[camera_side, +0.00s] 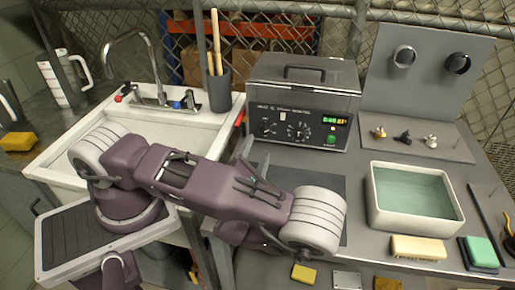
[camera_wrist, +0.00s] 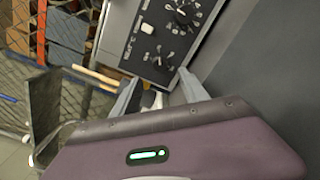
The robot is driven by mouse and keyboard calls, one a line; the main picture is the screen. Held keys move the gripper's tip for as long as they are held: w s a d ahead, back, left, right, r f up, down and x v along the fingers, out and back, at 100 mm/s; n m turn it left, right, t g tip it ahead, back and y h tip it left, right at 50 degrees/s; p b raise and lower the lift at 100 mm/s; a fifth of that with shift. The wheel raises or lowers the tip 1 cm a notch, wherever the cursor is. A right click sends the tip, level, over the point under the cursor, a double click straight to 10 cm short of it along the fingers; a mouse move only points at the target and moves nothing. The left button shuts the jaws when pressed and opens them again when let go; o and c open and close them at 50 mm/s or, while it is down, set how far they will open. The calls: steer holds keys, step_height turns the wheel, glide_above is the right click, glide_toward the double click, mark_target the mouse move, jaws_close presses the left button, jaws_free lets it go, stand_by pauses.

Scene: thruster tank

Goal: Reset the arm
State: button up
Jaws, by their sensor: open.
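My arm stretches across the front of the sink in the side view. My gripper (camera_side: 254,160) is partly hidden behind my arm there, with its grey fingers pointing up in front of the ultrasonic cleaner (camera_side: 300,104). In the wrist view my gripper (camera_wrist: 160,88) is open, its two grey fingers spread apart. A small whitish shape shows between them, and I cannot tell what it is. The cleaner's control panel (camera_wrist: 156,42) with dials lies just beyond the fingertips. I see nothing clearly held.
A white tub of greenish liquid (camera_side: 371,205) stands at the right, with a cream sponge (camera_side: 418,247) before it. Several small thruster-like parts (camera_side: 404,137) stand on a grey plate behind. A grey cup with wooden handles (camera_side: 218,92) is beside the sink (camera_side: 50,160).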

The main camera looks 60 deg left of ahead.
steer(key=s+a+r+n+g+h, duration=0.1)
steer(key=s+r+n+g, duration=0.55)
steer(key=n, duration=0.55)
steer(key=s+a+r+n+g+h, duration=0.15)
steer(key=s+r+n+g, duration=0.35)
steer(key=s+n+g, duration=0.5)
steer(key=s+d+r+n+t+h, duration=0.1)
steer(key=d+r+n+t+h, duration=0.8)
steer(key=n, duration=0.6)
steer(key=d+r+h, duration=0.1)
steer(key=d+r, duration=0.1)
steer(key=d, duration=0.1)
steer(key=shift+d+r, duration=0.15)
steer(key=shift+d, duration=0.1)
